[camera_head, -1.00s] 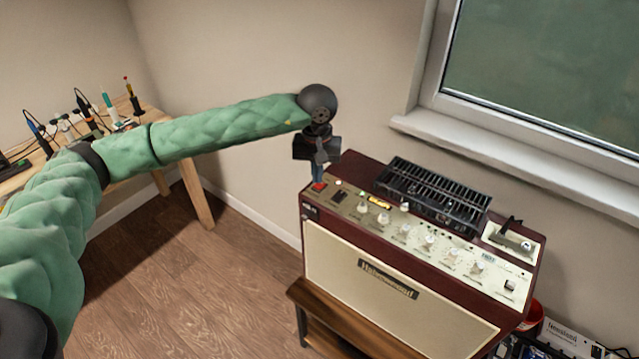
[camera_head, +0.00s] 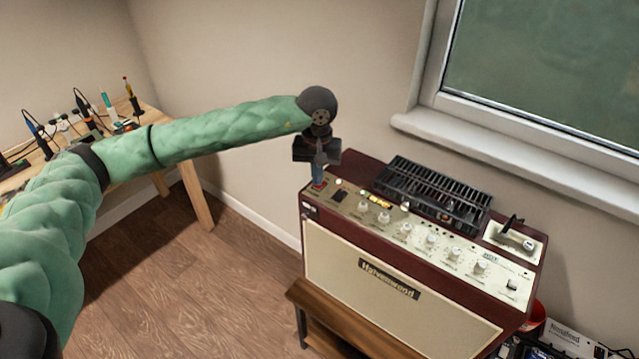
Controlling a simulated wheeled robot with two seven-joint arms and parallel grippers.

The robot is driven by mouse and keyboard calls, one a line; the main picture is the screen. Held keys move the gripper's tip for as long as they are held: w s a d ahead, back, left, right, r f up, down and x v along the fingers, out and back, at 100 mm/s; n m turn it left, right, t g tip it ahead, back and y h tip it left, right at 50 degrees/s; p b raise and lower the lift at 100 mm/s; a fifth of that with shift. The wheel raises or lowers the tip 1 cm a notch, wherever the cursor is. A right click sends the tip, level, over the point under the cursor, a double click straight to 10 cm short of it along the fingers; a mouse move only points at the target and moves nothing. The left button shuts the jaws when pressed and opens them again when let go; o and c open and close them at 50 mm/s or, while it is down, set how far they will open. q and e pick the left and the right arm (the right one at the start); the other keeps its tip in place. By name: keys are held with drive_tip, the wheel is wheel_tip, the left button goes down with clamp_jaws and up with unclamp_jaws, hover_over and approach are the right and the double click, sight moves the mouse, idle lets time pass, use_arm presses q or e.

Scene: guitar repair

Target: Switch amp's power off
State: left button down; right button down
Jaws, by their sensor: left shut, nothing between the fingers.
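The amp (camera_head: 385,285) is a dark red cabinet with a cream front cloth and a cream control panel on top. A small red switch (camera_head: 319,184) sits at the panel's left end, mostly covered by my gripper's tips. My left gripper (camera_head: 318,180) points down over that switch, with its fingers shut and empty. The tips are at or just above the switch; I cannot tell if they touch. A yellow-lit spot (camera_head: 379,199) glows on the panel beside several white knobs (camera_head: 430,240). My right gripper is not in view.
A black vented unit (camera_head: 432,192) lies on the amp's top. The amp stands on a wooden stand (camera_head: 318,305). A wooden workbench (camera_head: 150,125) with several tools is at the left. A window sill (camera_head: 520,150) is behind the amp. Wooden floor at lower left is clear.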

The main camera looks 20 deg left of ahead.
use_arm(q)
drive_tip(key=shift+f+b, duration=0.45)
idle(0.3)
drive_tip(key=shift+r, duration=3.55)
